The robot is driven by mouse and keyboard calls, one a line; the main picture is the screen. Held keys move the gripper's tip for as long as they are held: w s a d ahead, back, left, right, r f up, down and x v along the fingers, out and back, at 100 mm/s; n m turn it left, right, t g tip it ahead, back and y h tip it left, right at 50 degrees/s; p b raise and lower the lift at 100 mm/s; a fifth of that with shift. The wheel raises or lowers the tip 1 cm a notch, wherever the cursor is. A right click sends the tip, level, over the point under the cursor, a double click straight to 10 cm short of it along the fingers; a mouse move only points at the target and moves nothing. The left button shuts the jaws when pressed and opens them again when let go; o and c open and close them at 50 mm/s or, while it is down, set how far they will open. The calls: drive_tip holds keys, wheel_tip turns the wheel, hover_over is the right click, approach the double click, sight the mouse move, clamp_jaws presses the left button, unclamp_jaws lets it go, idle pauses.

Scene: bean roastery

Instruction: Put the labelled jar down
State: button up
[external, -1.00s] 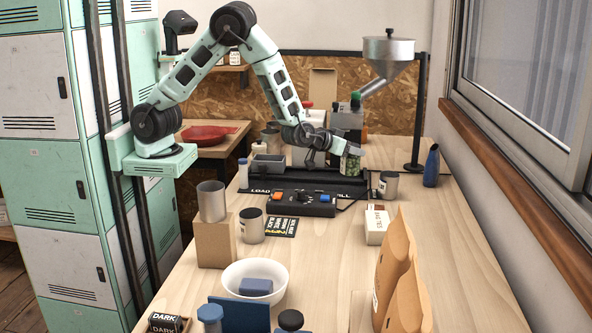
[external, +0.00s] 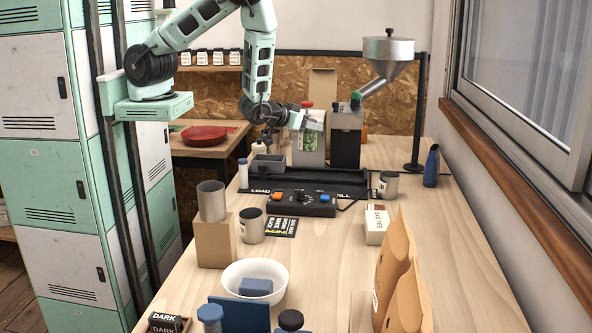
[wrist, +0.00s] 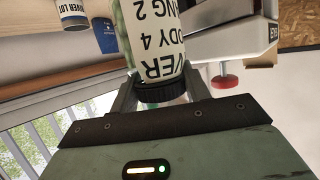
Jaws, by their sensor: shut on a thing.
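The labelled jar (wrist: 155,40) has a white label with black print, greenish contents and a black lid. In the wrist view it is between the fingers of my gripper (wrist: 160,95), which is shut on it at the lid end. In the external view the jar (external: 310,138) shows as a small green shape under my gripper (external: 303,121), in front of a pale container with a red top. Part of its outline blends with what is behind, and I cannot tell how high its base is above the surface.
The black loading tray (external: 330,181) and control box (external: 302,204) lie in front. A dark machine (external: 346,135) and a metal hopper (external: 388,55) stand to the right. A grey can (external: 388,184) and blue bottle (external: 431,166) stand farther right. Bare tabletop (external: 340,260) shows nearer the camera.

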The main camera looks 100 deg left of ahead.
drive_tip(key=s+r+p, duration=0.5)
drive_tip(key=s, duration=0.1)
drive_tip(key=shift+s+a+f+b, duration=0.15)
drive_tip(key=shift+f+b, duration=1.4)
drive_tip(key=shift+f, duration=3)
drive_tip(key=shift+s+f+b, duration=0.15)
drive_tip(key=shift+f+b, duration=1.35)
drive_tip(key=shift+f, duration=3)
drive_tip(key=shift+f, duration=0.2)
drive_tip(key=o, duration=1.1)
drive_tip(key=shift+r, duration=0.15)
